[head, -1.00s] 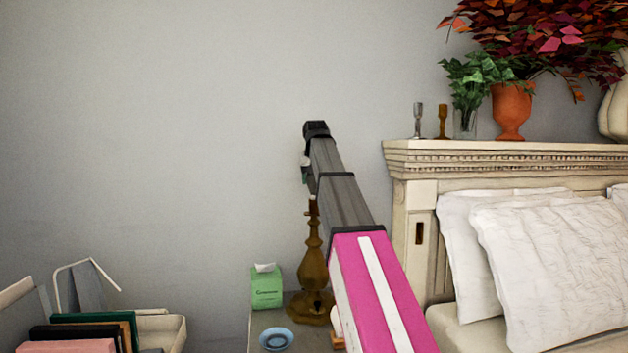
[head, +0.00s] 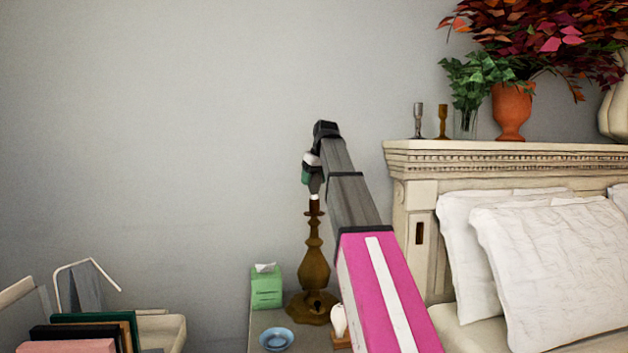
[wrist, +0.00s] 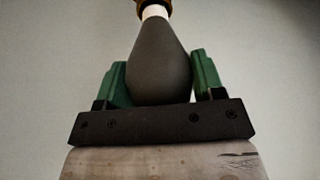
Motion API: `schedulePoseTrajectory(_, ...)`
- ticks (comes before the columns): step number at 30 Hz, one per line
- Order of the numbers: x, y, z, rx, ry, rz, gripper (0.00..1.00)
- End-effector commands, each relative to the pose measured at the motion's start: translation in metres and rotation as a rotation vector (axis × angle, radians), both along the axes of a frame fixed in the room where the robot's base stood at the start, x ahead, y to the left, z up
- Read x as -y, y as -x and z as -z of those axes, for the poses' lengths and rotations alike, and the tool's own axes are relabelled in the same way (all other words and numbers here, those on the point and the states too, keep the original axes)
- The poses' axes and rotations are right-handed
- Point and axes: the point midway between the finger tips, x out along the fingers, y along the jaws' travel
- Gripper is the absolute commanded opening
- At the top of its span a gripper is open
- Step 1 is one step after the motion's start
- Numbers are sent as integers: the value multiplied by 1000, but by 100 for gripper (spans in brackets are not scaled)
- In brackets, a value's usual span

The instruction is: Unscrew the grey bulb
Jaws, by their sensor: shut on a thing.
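The grey bulb (wrist: 158,62) is dark, smooth and pear-shaped. In the wrist view it sits between the two green fingers of my gripper (wrist: 161,78), which are shut on its wide end. Its white neck (wrist: 154,12) points away from my gripper to a brown socket (wrist: 151,3) at the top edge. The neck and socket appear to meet; I cannot tell how far it is threaded in. In the head view my gripper (head: 308,176) is above the tall brown lamp (head: 313,262), and the bulb is mostly hidden there.
The lamp stands on a nightstand (head: 257,326) with a green tissue box (head: 266,289), a blue dish (head: 277,339) and a white object (head: 338,320). The headboard (head: 405,200) and pillows (head: 540,250) are to the right. The wall space left of my arm is clear.

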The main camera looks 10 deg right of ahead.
Motion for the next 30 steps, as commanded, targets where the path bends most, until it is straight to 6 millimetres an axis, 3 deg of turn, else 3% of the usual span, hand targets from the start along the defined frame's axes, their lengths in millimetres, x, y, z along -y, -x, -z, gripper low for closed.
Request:
schedulePoseTrajectory(13,0,-1,0,-1,0,-89,38)
schedulePoseTrajectory(14,0,0,0,-1,1,-106,65)
schedulePoseTrajectory(16,0,0,0,-1,1,-100,88)
schedulePoseTrajectory(17,0,0,0,-1,1,-100,92)
schedulePoseTrajectory(26,0,1,-2,1,1,-99,92)
schedulePoseTrajectory(30,3,4,-13,1,0,-99,92)
